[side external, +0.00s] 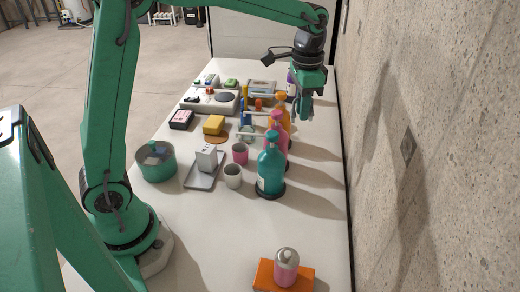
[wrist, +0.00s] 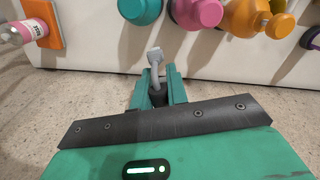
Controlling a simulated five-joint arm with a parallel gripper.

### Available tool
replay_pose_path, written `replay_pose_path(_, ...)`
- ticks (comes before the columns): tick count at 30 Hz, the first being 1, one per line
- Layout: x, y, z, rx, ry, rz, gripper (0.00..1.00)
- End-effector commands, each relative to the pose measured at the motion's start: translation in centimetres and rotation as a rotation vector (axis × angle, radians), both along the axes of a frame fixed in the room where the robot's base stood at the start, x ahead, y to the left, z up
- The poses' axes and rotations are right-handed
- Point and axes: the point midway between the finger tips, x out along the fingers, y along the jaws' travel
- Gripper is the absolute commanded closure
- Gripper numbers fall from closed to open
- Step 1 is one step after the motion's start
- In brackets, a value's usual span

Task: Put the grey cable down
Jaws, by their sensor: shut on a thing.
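My gripper (wrist: 156,88) is shut on the grey cable (wrist: 156,70), whose pale block-like end sticks out beyond the fingertips in the wrist view. In the side view my gripper (side external: 304,112) hangs above the right side of the white table, close to the concrete wall and behind the row of bottles. The cable is too small to make out in the side view. In the wrist view the cable end overlaps the white table's edge (wrist: 95,58); I cannot tell its height from this.
A teal bottle (side external: 270,172), a pink bottle (side external: 278,135) and an orange bottle (side external: 281,108) line the table's right side. A tray (side external: 198,181) and a green pot (side external: 156,163) stand left. An orange block (side external: 265,275) with a pink bottle is at the front. The front middle is clear.

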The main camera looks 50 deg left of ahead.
Motion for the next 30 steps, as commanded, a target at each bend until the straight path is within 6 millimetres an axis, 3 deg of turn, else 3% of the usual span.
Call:
replay_pose_path(3,1.5,2.4,0.8,-0.001,-0.001,0.127,1.0)
replay_pose_path(8,3.8,4.4,0.9,0.0,0.001,0.122,1.0)
replay_pose_path(18,8.7,6.8,-1.3,0.0,0.002,-0.186,1.0)
replay_pose_path(30,13.3,9.0,-4.9,-0.001,0.003,-0.593,1.0)
